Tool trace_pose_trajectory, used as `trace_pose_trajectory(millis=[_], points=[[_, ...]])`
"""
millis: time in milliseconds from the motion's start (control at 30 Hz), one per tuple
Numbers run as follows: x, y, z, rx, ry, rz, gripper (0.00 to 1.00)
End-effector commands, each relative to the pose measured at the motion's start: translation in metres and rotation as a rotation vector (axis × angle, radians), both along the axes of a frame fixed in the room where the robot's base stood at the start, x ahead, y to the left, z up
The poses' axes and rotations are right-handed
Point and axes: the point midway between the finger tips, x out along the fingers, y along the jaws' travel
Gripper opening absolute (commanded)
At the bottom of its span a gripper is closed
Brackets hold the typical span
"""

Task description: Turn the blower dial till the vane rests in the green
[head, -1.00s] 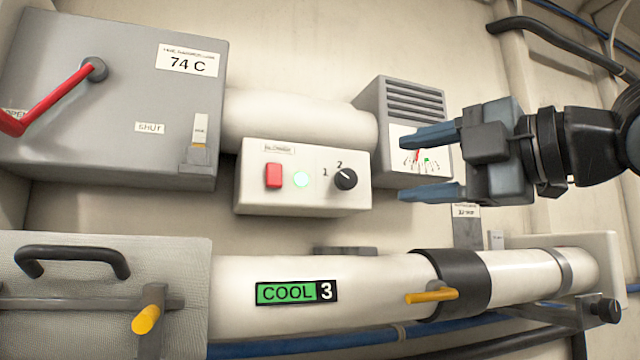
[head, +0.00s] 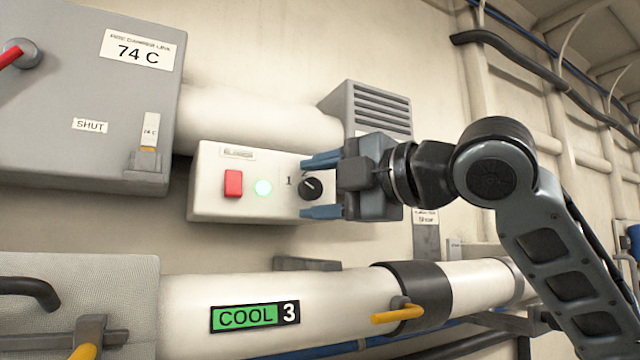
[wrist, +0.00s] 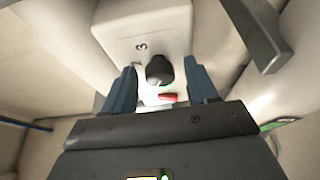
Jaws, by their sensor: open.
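The black blower dial (head: 311,188) sits at the right end of a white control box (head: 215,206), with a "1" to its left. My gripper (head: 312,187) is open, with one blue finger above the dial and one below it in the head view. In the wrist view the dial (wrist: 159,70) lies between the open fingers (wrist: 162,88), with "2" and "3" marked by it. I cannot tell whether the fingers touch it. My gripper hides the vane gauge, below the louvred grey housing (head: 380,107), so the vane is not visible.
A grey damper box (head: 70,130) stands left. Below runs a white pipe (head: 340,295) with a "COOL 3" label (head: 254,316) and a yellow lever (head: 398,314).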

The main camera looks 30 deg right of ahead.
Motion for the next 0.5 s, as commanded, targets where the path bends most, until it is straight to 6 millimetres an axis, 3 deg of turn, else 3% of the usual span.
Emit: trace_pose_trajectory(millis=[167, 500], points=[[-0.0001, -0.0001, -0.0003, 0.0, 0.0, 0.0, 0.57], [-0.0002, -0.0002, -0.0002, 0.0, 0.0, 0.0, 0.25]])
